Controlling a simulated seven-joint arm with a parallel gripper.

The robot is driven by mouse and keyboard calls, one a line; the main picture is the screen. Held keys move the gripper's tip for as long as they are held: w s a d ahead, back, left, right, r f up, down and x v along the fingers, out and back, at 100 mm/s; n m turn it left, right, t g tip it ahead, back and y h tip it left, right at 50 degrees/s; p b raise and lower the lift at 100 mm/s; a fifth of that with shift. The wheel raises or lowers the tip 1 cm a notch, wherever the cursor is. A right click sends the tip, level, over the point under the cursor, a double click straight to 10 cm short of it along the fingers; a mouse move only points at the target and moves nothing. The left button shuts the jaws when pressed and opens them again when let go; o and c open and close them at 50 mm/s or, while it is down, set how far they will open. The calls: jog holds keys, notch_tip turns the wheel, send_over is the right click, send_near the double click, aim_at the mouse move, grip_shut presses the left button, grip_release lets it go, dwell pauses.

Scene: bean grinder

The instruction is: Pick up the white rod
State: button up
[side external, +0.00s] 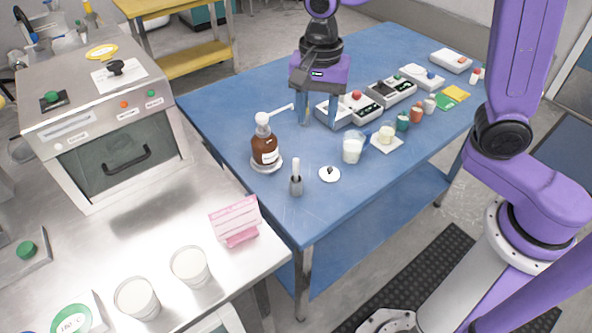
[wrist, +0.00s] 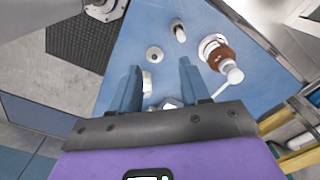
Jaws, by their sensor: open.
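A short white rod (side external: 296,166) stands upright in a small grey holder (side external: 296,187) near the front edge of the blue table. In the wrist view the white rod (wrist: 177,25) shows near the top, beyond my fingertips. My gripper (side external: 318,122) is open and empty, pointing down over the middle of the table, behind and to the right of the rod. In the wrist view my gripper (wrist: 160,68) has its two blue fingers apart. The rod is well clear of both fingers.
A brown bottle (side external: 264,146) with a white pump and long spout stands left of my gripper. A round lid (side external: 329,174) lies right of the rod. A white-filled cup (side external: 352,147), small cups and control boxes (side external: 392,91) crowd the right side. The blue table (side external: 230,105) has clear room at left.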

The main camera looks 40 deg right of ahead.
jog(key=w+a+m, duration=0.1)
jog(key=w+m, duration=0.2)
jog(key=m, duration=0.2)
send_over(296, 173)
jog(key=d, duration=0.1)
jog(key=f, duration=1.2)
jog(key=shift+w+f, duration=0.2)
jog(key=shift+w, duration=0.05)
jog(key=shift+a+f, duration=0.15)
jog(key=shift+f, duration=1.25)
jog(key=shift+a+f, duration=0.1)
jog(key=shift+f, duration=1.3)
grip_shut()
